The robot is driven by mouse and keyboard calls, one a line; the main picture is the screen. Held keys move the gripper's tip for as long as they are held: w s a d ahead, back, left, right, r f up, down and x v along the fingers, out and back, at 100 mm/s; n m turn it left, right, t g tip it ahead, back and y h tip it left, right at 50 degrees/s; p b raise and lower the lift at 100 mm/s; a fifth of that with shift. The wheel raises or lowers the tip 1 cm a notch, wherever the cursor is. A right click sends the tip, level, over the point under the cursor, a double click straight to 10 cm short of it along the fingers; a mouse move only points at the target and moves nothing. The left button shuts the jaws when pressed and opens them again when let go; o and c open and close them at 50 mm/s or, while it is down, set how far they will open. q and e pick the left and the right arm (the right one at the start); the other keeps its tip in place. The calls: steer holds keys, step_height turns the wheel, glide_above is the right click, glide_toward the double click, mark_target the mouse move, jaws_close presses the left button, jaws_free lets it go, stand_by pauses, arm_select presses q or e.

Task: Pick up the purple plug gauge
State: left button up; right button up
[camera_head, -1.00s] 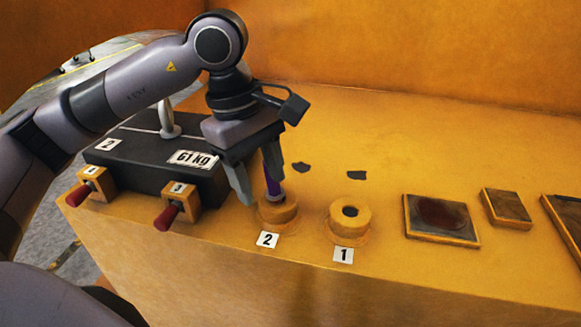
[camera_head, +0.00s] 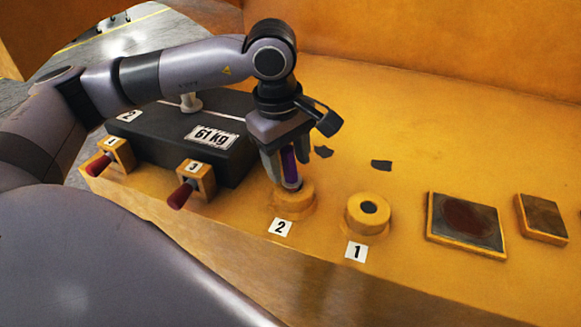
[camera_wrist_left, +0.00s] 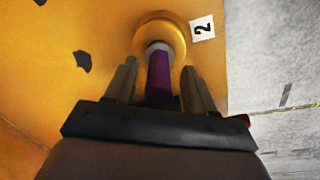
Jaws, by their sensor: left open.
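The purple plug gauge (camera_head: 289,167) stands upright at the yellow ring socket (camera_head: 293,203) labelled 2, with a grey lower end at the socket's mouth. My left gripper (camera_head: 286,175) is above that socket, open, with one finger on each side of the gauge. In the left wrist view the purple gauge (camera_wrist_left: 159,76) lies between the two fingers (camera_wrist_left: 159,85), with gaps visible on both sides. The gauge's upper end is hidden by the gripper. My right gripper is not in view.
An empty socket (camera_head: 368,214) labelled 1 stands just to the right. A dark 61 kg block (camera_head: 185,135) and red-handled clamps (camera_head: 196,180) stand to the left. Framed dark plates (camera_head: 466,222) lie further right on the yellow surface.

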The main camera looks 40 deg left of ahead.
arm_select(q)
jaws_close()
steer(key=shift+w+r, duration=0.1)
steer(key=shift+r, duration=0.05)
steer(key=shift+r, duration=0.65)
step_height(320, 180, up, 18)
steer(key=p, duration=0.1)
steer(key=shift+r, duration=0.25)
